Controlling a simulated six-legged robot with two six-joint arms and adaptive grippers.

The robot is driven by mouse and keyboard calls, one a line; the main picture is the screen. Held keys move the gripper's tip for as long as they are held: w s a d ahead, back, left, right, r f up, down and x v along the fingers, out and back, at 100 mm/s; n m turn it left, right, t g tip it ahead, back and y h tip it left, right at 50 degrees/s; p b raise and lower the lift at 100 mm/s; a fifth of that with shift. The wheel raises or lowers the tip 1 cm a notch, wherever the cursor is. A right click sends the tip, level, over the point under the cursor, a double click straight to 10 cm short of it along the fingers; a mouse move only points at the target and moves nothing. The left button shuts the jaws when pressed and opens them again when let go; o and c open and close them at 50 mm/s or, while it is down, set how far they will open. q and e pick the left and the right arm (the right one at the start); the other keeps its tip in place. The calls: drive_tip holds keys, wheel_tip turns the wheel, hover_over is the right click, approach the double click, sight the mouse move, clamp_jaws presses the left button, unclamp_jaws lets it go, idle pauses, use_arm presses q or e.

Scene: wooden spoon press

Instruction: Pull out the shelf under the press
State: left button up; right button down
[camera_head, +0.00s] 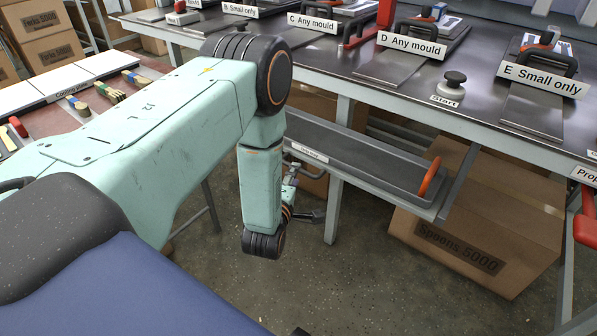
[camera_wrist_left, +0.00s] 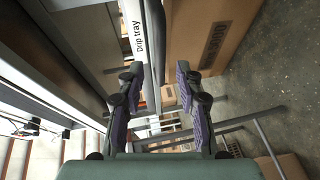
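The shelf under the press is a long grey tray (camera_head: 360,165) hung below the black worktop, with an orange handle (camera_head: 430,178) at its right end. A white label on its front edge reads "Drip tray" (camera_wrist_left: 133,30) in the left wrist view. My left gripper (camera_head: 298,195) is in front of the tray's left part, partly hidden behind my own arm. In the left wrist view its two purple-padded fingers (camera_wrist_left: 158,85) are spread apart. The tray's grey edge runs down between them in the picture; I cannot tell whether they touch it. My right gripper is not in view.
The black worktop (camera_head: 375,88) carries moulds and a start button (camera_head: 452,85) above the tray. A table leg (camera_head: 338,190) stands beside my left gripper. A cardboard box (camera_head: 470,235) sits below the tray's right end. The floor in front is clear.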

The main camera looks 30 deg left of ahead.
use_arm(q)
drive_tip(key=shift+b+x, duration=0.7)
drive_tip(key=shift+x, duration=1.7)
drive_tip(key=shift+d, duration=0.1)
clamp_jaws()
